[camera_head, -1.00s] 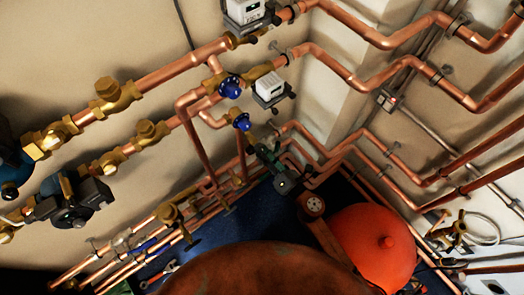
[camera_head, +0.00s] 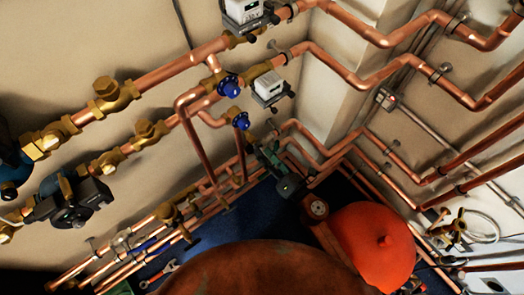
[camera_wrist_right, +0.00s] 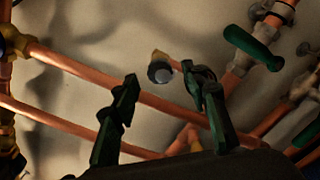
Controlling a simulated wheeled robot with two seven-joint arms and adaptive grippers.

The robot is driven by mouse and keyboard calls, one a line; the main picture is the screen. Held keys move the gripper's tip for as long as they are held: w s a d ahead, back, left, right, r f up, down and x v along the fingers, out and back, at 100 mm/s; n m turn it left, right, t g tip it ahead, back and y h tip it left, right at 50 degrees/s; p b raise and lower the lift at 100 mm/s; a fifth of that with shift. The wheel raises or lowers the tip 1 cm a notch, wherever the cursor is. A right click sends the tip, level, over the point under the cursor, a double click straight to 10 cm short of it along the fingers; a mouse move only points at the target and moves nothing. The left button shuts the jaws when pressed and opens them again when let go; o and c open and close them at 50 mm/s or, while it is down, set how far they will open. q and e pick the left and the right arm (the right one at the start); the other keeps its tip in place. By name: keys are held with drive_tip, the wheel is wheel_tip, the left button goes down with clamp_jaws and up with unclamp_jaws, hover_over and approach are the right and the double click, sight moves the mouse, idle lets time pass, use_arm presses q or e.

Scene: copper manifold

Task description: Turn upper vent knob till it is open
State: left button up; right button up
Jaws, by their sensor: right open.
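Two blue knobs sit on brass fittings among the copper pipes in the head view: an upper blue knob (camera_head: 230,87) and a lower blue knob (camera_head: 241,121). I cannot tell whether the upper one is the vent knob. My right gripper (camera_head: 264,150) is below and to the right of both, apart from them. In the wrist view its two dark green fingers (camera_wrist_right: 166,82) are spread with nothing held. A small round grey end on a brass fitting (camera_wrist_right: 160,72) shows between the fingertips, beyond them. My left gripper is not in view.
Copper pipes (camera_head: 170,72) run along the left wall, with a white meter (camera_head: 270,86) close to the blue knobs. Other pipes cross the right wall. In the wrist view, a green lever handle (camera_wrist_right: 252,47) is at the upper right, beside the right finger.

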drive_tip(key=v, duration=1)
